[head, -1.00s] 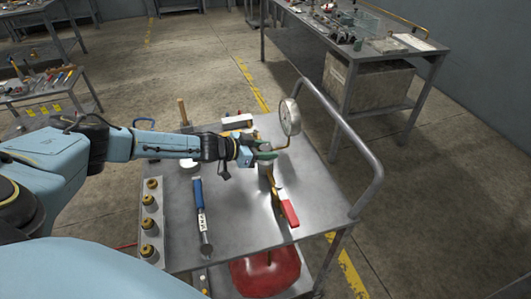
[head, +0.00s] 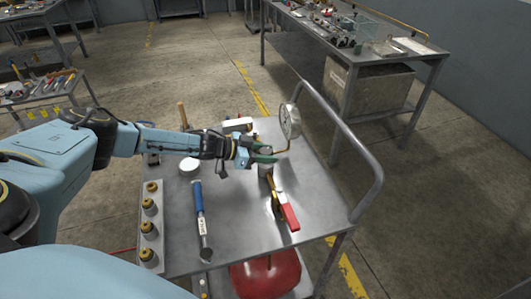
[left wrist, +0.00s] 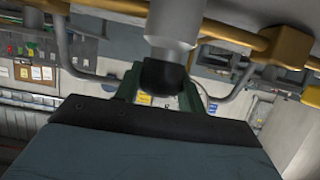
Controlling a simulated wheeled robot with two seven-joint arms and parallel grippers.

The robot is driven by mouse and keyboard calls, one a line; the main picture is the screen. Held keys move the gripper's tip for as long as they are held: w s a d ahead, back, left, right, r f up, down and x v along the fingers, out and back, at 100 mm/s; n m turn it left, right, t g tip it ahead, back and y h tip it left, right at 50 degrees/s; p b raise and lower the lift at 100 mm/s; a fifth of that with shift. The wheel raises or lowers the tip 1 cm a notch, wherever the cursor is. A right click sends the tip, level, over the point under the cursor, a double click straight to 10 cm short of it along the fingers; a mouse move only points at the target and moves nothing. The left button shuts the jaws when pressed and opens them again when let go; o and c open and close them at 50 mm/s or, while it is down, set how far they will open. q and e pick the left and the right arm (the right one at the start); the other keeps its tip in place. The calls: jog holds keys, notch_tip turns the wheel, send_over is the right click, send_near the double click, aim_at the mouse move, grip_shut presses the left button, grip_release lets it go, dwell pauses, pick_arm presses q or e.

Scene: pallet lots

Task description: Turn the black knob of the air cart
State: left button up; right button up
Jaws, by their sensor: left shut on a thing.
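The grey air cart (head: 235,232) stands in front of me, with a curved push rail at its right. My left gripper (head: 263,154) reaches over the cart top from the left, its green fingers closed around the top of an upright grey fitting (head: 265,170). In the left wrist view the black knob (left wrist: 164,78) sits between the fingers of my left gripper (left wrist: 160,88), below a pale metal stem. The fingers largely hide the knob in the head view. My right gripper is not in view.
A round gauge (head: 290,121) stands just right of the gripper. A red tank (head: 266,277) sits below. A workbench (head: 350,50) stands behind.

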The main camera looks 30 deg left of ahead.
pick_arm(q)
jog(key=o, duration=1)
jog(key=shift+c, duration=0.2)
jog(key=p+v, duration=0.1)
jog(key=v, duration=1.2)
jog(key=shift+s+a+r, duration=0.1)
